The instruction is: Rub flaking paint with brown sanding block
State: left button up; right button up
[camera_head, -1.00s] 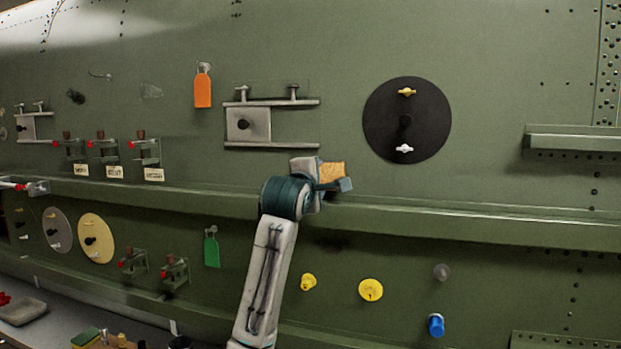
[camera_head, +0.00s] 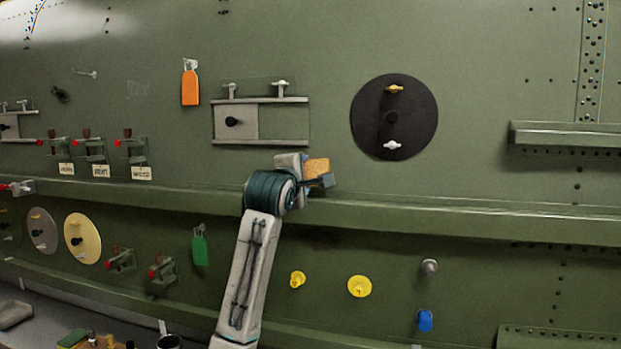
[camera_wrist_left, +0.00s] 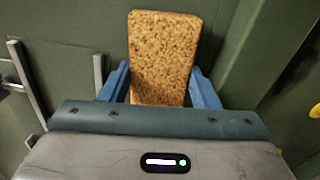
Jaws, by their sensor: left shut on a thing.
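The brown sanding block (camera_head: 316,168) is speckled tan and is held in my left gripper (camera_head: 320,181), in front of the green fuselage skin (camera_head: 480,110). In the left wrist view the block (camera_wrist_left: 162,58) stands between the two blue fingers, which are shut on it. The gripper is just right of and below the grey slide plate. Whether the block touches the skin cannot be told. A faint pale patch (camera_head: 138,88) on the upper left skin may be the flaking paint; it is too small to be sure. My right gripper is not in view.
A long green ledge (camera_head: 440,212) runs below the gripper. The grey slide plate (camera_head: 236,121) with rails and a black disc (camera_head: 410,118) stand out from the skin nearby. An orange tag (camera_head: 190,88) and red-tipped clamps (camera_head: 131,147) are to the left.

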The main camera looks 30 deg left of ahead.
pick_arm(q)
jog(key=a, duration=0.2)
jog(key=s+a+b, duration=0.1)
jog(key=a, duration=0.1)
dwell(0.3)
jog(key=shift+d, duration=0.15)
jog(key=shift+b+v, duration=1.1)
jog(key=shift+v, duration=1.85)
jog(key=shift+b+v, duration=0.4)
jog(key=shift+v, duration=1.1)
